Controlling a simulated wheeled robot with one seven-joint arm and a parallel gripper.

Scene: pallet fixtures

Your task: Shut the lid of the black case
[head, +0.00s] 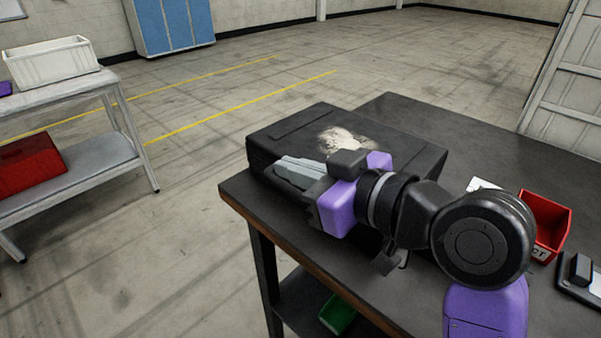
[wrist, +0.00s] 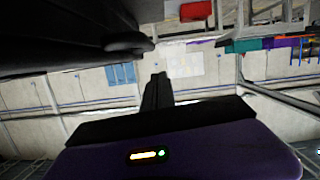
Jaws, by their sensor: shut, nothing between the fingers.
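The black case (head: 290,130) lies on the dark table. Its lid is down over the base, flat or nearly so, with a pale worn patch on top. My arm hides much of the near side, so I cannot tell whether a small gap remains there. My gripper (head: 284,168) is shut and empty, at the case's near left edge, its fingers pointing left. I cannot tell whether they touch the case. In the wrist view the shut fingers (wrist: 157,85) point away from the camera, and a dark shape fills the upper left.
On the dark table (head: 400,110), a red bin (head: 548,222) and a black device (head: 580,270) sit to the right. A green bin (head: 338,314) is on the shelf below. A side table (head: 70,90) with a white tub (head: 52,64) stands left across open floor.

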